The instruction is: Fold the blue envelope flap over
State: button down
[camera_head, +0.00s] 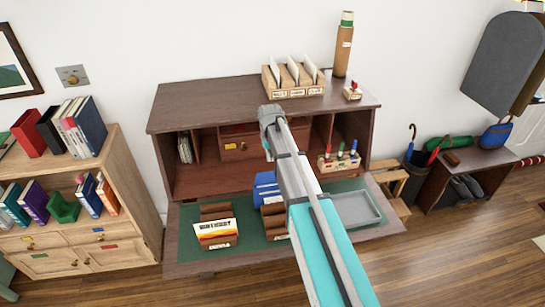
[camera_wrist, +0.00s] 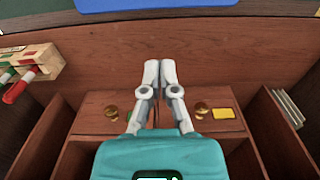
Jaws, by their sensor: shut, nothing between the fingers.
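A blue item, likely the envelope (camera_head: 265,188), lies on the green surface of the desk's lowered front and is partly hidden behind my arm. In the wrist view only a blue edge (camera_wrist: 155,6) shows at the top, so its flap cannot be made out. My gripper (camera_wrist: 160,66) is shut and empty, its two fingertips together in front of the desk's reddish wood. It is apart from the blue item in the wrist view. In the head view my arm hides most of the gripper.
The wooden desk (camera_head: 205,98) has a small drawer (camera_head: 234,146) with a yellow label. A card holder (camera_head: 216,235), brown rack (camera_head: 274,222) and grey tray (camera_head: 354,209) stand on the lowered front. A marker holder (camera_head: 340,165) sits at the right; it also shows in the wrist view (camera_wrist: 42,62).

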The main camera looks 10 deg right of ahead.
aim_at(274, 176)
jog(key=shift+s+f+b, duration=0.2)
jog(key=shift+s+f, duration=0.05)
jog(key=shift+s, duration=0.75)
jog(key=shift+s+f+b, duration=0.15)
jog(key=shift+s+f, duration=0.15)
jog(key=shift+s, duration=0.7)
jog(key=shift+s+f+b, duration=0.2)
jog(key=shift+s+f, duration=0.05)
jog(key=shift+s, duration=0.75)
jog(key=shift+s+f, duration=0.15)
jog(key=shift+s, duration=1.5)
jog(key=shift+s+f+b, duration=1.35)
jog(key=shift+s+b, duration=0.15)
jog(key=shift+s, duration=0.7)
jog(key=shift+s+r+p, duration=0.2)
jog(key=shift+r+p, duration=1.25)
jog(key=shift+s+r+p, duration=0.15)
jog(key=shift+r+p, duration=1.3)
jog(key=shift+r, duration=0.1)
jog(key=shift+s, duration=0.1)
